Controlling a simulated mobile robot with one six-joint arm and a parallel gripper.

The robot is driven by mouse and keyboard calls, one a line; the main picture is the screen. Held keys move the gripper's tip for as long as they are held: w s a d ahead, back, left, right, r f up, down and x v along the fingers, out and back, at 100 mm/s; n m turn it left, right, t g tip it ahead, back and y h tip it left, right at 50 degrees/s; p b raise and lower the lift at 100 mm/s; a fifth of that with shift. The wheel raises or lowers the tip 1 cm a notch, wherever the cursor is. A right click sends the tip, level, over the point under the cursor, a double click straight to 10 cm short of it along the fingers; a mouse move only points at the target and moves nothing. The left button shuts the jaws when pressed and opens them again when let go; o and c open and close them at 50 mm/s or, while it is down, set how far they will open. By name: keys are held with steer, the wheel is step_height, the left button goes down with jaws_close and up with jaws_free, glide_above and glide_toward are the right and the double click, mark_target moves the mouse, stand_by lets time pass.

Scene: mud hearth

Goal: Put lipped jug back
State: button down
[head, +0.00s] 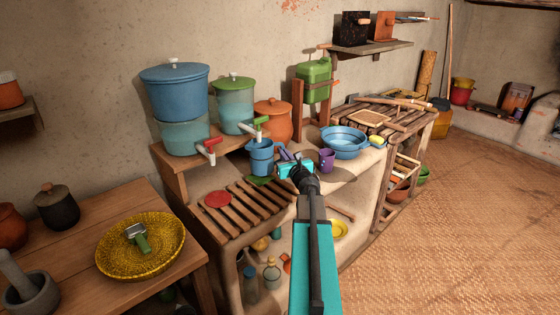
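A blue jug (261,158), which looks like the lipped jug, stands upright on the counter below the taps of two water dispensers. A small green mat (258,180) shows at its foot. My arm reaches up from the bottom of the head view, and my gripper (284,158) is just right of the jug. The gripper is small here and seen from behind. I cannot tell whether its fingers touch the jug, or whether they are open or shut.
A blue dispenser (176,90) and a green one (233,103) stand behind the jug, taps overhanging. A purple mug (327,160) and blue basin (343,141) are right of the gripper. A red round mat (217,199) lies on the slatted rack (245,207), which has free room.

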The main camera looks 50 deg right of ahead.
steer(key=shift+w+f+b, duration=0.15)
steer(key=shift+w+f, duration=0.2)
steer(key=shift+f, duration=0.55)
steer(key=shift+w+f+b, duration=0.15)
steer(key=shift+w+f, duration=0.15)
steer(key=shift+f, duration=0.55)
steer(key=shift+f, duration=0.2)
steer(key=c, duration=2)
jaws_free()
steer(key=shift+s+r, duration=0.1)
steer(key=shift+r, duration=0.1)
steer(key=shift+b+v, duration=0.4)
steer(key=shift+v, duration=5.5)
